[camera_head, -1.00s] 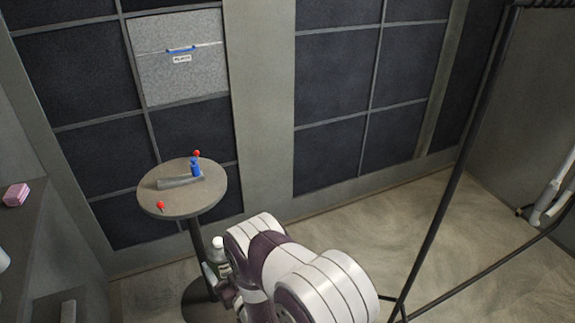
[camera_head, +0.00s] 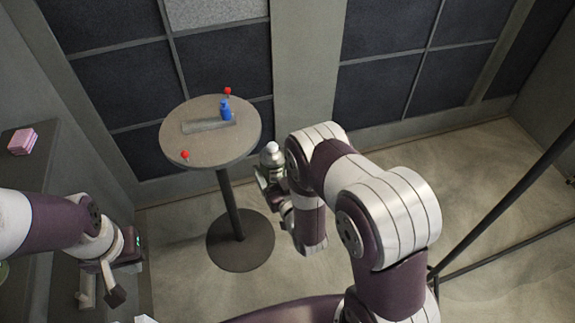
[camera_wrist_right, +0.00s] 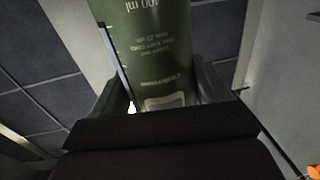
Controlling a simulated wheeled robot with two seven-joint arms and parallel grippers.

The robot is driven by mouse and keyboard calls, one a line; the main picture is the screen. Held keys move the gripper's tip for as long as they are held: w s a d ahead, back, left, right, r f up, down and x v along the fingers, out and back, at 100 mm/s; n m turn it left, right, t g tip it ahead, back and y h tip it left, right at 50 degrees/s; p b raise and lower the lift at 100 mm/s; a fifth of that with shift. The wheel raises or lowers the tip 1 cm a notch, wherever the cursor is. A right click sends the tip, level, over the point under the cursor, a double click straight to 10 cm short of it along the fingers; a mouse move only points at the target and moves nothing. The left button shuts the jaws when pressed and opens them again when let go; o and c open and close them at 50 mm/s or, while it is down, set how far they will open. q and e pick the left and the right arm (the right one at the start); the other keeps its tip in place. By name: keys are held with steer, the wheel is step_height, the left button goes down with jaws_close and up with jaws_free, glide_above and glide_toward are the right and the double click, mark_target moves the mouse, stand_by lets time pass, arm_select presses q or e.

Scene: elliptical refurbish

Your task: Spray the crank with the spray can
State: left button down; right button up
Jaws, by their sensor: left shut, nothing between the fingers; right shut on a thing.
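The spray can (camera_head: 272,155) is green with a white top and stands roughly upright in my right gripper (camera_head: 270,178), to the right of the round table. Its printed green side fills the middle of the right wrist view (camera_wrist_right: 158,40), between the fingers. On the table a grey bar (camera_head: 208,126) lies with a small blue part (camera_head: 226,112) at its right end and a red ball (camera_head: 228,91) above it. This looks like the crank, but it is small in view. My left gripper (camera_head: 113,288) is shut and empty at lower left, away from the table.
The round table (camera_head: 180,108) stands on one post with a round base (camera_head: 240,255). Another red ball (camera_head: 185,154) is at its front edge. A shelf with a pink block (camera_head: 22,141) is at left. A black pole (camera_head: 500,205) crosses at right. Floor between is clear.

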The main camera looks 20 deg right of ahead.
steer(key=s+a+f+n+y+b, duration=0.1)
steer(key=s+a+f+y+b, duration=0.2)
steer(key=a, duration=0.5)
steer(key=a+f+n+y+b, duration=0.1)
steer(key=a+f+n+b, duration=0.2)
steer(key=a, duration=0.6)
steer(key=w+d+m+h+b, duration=0.2)
steer(key=w+m, duration=0.1)
steer(key=w, duration=0.3)
steer(key=shift+h, duration=0.4)
